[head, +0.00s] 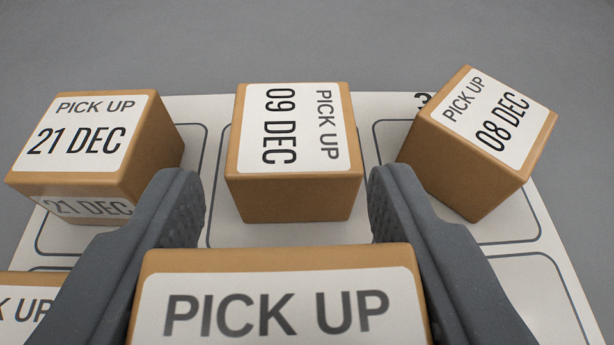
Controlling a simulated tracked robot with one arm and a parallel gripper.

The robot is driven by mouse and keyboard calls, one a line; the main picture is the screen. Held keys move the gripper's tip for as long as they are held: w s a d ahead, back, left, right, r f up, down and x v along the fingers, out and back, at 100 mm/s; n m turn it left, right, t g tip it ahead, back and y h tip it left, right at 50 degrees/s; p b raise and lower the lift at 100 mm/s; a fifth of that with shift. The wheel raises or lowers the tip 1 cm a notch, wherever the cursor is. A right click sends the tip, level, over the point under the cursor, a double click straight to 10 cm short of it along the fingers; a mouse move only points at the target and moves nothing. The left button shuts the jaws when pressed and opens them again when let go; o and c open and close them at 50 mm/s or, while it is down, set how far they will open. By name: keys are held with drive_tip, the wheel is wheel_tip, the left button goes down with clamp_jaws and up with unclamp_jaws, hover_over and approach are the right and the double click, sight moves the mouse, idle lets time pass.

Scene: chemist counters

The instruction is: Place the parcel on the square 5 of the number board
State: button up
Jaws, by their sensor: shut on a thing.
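My gripper (287,192) is shut on a brown box-shaped parcel (275,258) at the bottom middle, between its two grey fingers. Its white label reads "PICK UP"; the rest is cut off by the frame edge. The white number board (520,228) with dark rounded square outlines lies below and ahead. A "3" shows at its far edge; no 5 is visible. Whether the held parcel touches the board cannot be told.
Along the board's far row stand a 21 DEC parcel (95,145) at left, a 09 DEC parcel (293,150) in the middle and a turned 08 DEC parcel (478,140) at right. Another parcel (25,305) shows at lower left. The grey surface (300,40) beyond is clear.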

sight(291, 280)
drive_tip(key=shift+w+f+b, duration=0.2)
drive_tip(key=shift+f+b, duration=0.35)
drive_tip(key=shift+f, duration=1.15)
drive_tip(key=shift+f, duration=0.1)
drive_tip(key=o, duration=1)
drive_tip(key=shift+s+r, duration=0.35)
drive_tip(key=shift+s, duration=0.1)
drive_tip(key=p+v, duration=0.2)
drive_tip(key=v, duration=0.9)
drive_tip(key=shift+f, duration=0.1)
